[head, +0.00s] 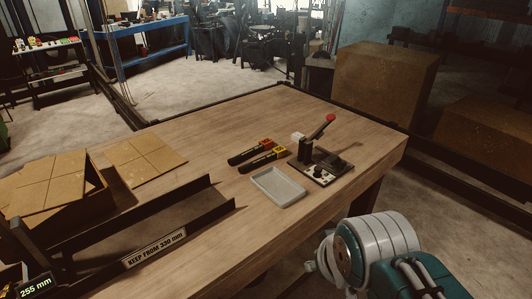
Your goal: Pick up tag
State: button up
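No item is clearly readable as a loose tag. On the wooden table, a red-ended black piece (250,152) and a yellow-ended black piece (264,158) lie side by side; I cannot tell whether either end is a tag. My arm shows at the lower right, beyond the table edge. A pale part (326,263) beside it may be my gripper; its fingers are mostly hidden, and it is apart from these things.
A dark trough (140,233) marked "KEEP FROM 330 mm" lies at the front left. Behind it are an open cardboard box (57,190) and a flat cardboard piece (145,158). A display at the lower left reads 255 mm. The table's back middle is clear.

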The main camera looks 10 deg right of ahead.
aim_at(281, 151)
jog(key=i+l+u, duration=0.1)
jog(key=i+l, duration=0.5)
jog(key=l, duration=0.2)
jog(key=i+l+u, duration=0.15)
jog(key=i+l, duration=0.15)
jog(key=l, duration=0.1)
